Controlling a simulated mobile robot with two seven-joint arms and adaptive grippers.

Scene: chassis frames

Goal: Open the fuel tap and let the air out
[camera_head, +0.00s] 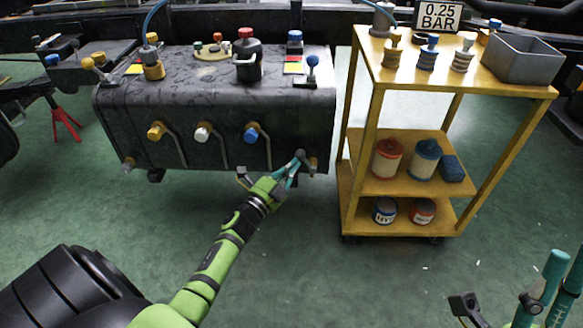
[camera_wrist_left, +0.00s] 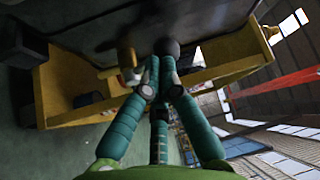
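The dark tank (camera_head: 215,105) has three lever taps on its front: yellow (camera_head: 156,131), white (camera_head: 202,133) and blue (camera_head: 251,134). A small brass tap (camera_head: 313,163) sits at its lower right corner, and another (camera_head: 128,164) at the lower left. My left gripper (camera_head: 295,163) is at the lower right corner, just left of the brass tap. In the left wrist view its teal fingers (camera_wrist_left: 158,82) converge, with a brass piece (camera_wrist_left: 127,57) beside the tips; I see nothing clearly held. My right gripper (camera_head: 562,275) is partly cut off at the lower right.
A blue knob (camera_head: 312,61), a red-capped dark fitting (camera_head: 248,58) and other fittings stand on the tank top. A yellow shelf cart (camera_head: 378,100) with pots and a grey bin (camera_head: 522,60) stands close right. A sign (camera_head: 437,16) reads 0.25 BAR. The green floor in front is clear.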

